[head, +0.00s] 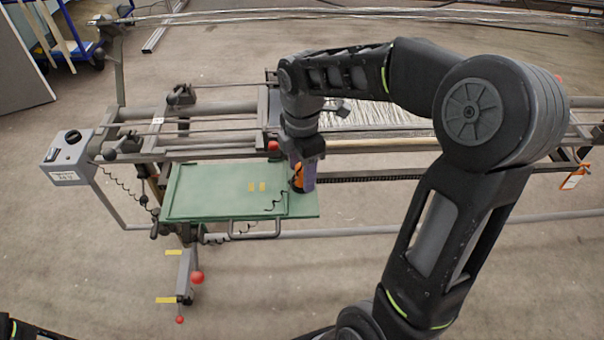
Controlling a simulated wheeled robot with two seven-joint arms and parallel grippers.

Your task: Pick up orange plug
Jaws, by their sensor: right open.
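The orange plug (297,172) is at the right end of the green tray (215,210), largely hidden by my right gripper. My right gripper (304,187) points down at the plug, with a bluish-grey part of it just right of the orange. It is open; I cannot tell whether its fingers touch the plug. A dark coiled cord (275,200) lies on the tray beside the plug. My left gripper is not in view.
A grey control box (68,157) stands left of the tray. Rails and pale warp threads (375,115) run behind it. Red-knobbed levers (197,278) hang below, and a handle (254,235) sticks out at the front. The floor in front is mostly clear.

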